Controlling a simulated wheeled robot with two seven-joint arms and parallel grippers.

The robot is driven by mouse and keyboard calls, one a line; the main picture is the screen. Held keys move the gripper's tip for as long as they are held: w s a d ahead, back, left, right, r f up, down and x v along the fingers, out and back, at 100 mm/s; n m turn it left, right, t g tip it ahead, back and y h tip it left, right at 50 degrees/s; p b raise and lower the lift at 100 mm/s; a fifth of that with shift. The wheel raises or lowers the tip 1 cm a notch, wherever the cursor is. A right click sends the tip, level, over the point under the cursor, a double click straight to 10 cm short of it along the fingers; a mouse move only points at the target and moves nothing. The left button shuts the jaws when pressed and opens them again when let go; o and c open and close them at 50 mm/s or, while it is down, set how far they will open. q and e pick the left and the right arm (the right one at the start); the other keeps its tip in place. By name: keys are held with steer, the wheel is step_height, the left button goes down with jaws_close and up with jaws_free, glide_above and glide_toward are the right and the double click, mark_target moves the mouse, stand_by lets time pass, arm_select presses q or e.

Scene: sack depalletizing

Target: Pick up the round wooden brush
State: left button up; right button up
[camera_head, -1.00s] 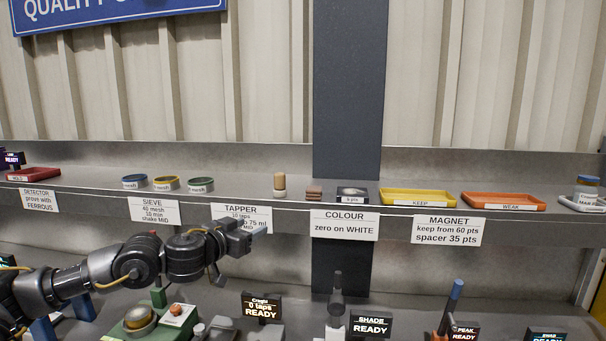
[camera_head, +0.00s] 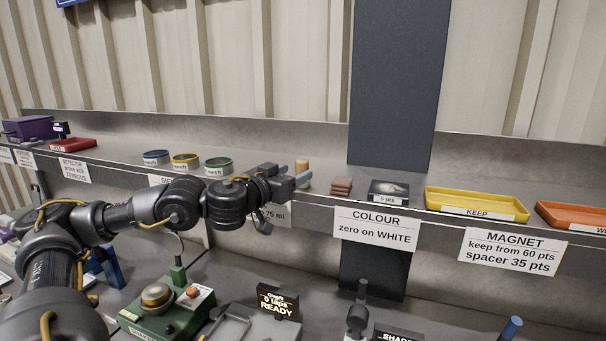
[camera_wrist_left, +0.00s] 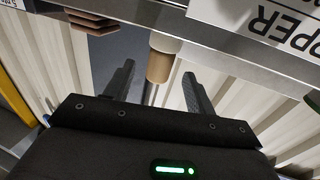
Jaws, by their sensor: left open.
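The round wooden brush (camera_head: 302,167) stands upright on the shelf, a small tan cylinder, its lower part hidden behind my left gripper (camera_head: 301,180) in the head view. In the left wrist view the brush (camera_wrist_left: 160,64) shows a tan wooden end and a paler part, and it lies between the two finger lines. My left gripper (camera_wrist_left: 159,72) is open and empty, its dark fingers spread on either side of the brush in that picture. I cannot tell whether the fingertips reach past it in depth. My right gripper is not in view.
Reddish-brown stacked pieces (camera_head: 341,186) and a dark box (camera_head: 388,193) sit right of the brush. Coloured sieves (camera_head: 186,161) stand to its left. The shelf's front edge carries labels such as the COLOUR sign (camera_head: 375,230). A green device (camera_head: 165,310) stands below.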

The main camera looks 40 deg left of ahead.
mark_target(307, 165)
arm_select(q)
steer(key=shift+w, duration=0.8)
steer(key=shift+w+r, duration=0.1)
steer(key=shift+r, duration=0.05)
steer(key=w, duration=0.1)
steer(key=w+p, duration=0.1)
steer(key=w, duration=0.3)
steer(key=shift+a+p, duration=0.25)
steer(key=shift+p, duration=0.1)
steer(key=shift+s, duration=0.2)
steer(key=shift+r, duration=0.1)
steer(key=shift+c, duration=0.8)
steer(key=c, duration=0.9)
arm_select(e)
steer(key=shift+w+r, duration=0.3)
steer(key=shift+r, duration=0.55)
